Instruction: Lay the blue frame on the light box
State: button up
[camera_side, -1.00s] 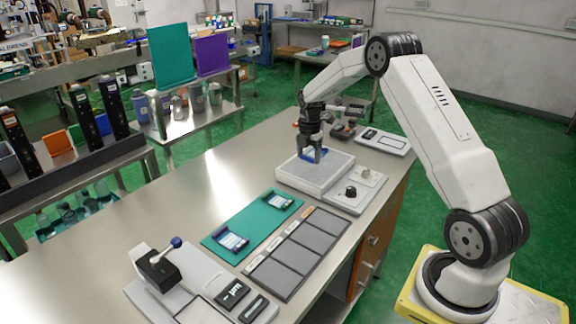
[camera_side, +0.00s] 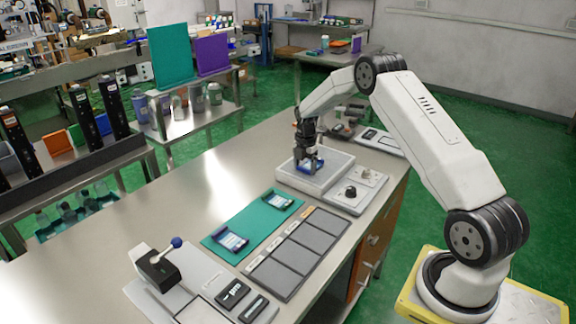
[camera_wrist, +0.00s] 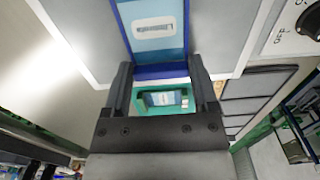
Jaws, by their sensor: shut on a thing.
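The blue frame (camera_side: 309,166) is held in my gripper (camera_side: 305,158) over the light box (camera_side: 296,180), a white, grey-topped slab on the bench. In the wrist view, the blue frame (camera_wrist: 160,72) has its near edge between my two fingers (camera_wrist: 162,88). A light blue piece with a white printed label shows inside it. The grey top of the light box (camera_wrist: 90,25) shows on both sides of the frame. I cannot tell whether the frame touches the top. My fingers hide part of it in the side view.
A control panel with knobs (camera_side: 368,176) adjoins the light box on the right. A green mat (camera_side: 250,226) with two framed pieces and a row of dark grey pads (camera_side: 297,247) lie nearer. A lever device (camera_side: 160,265) stands at the front. The left bench strip is clear.

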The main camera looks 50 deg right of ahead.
jog(key=shift+f, duration=0.1)
jog(key=o, duration=1.1)
notch_tip(320, 180, up, 12)
jog(key=shift+r, duration=0.15)
dwell(0.6)
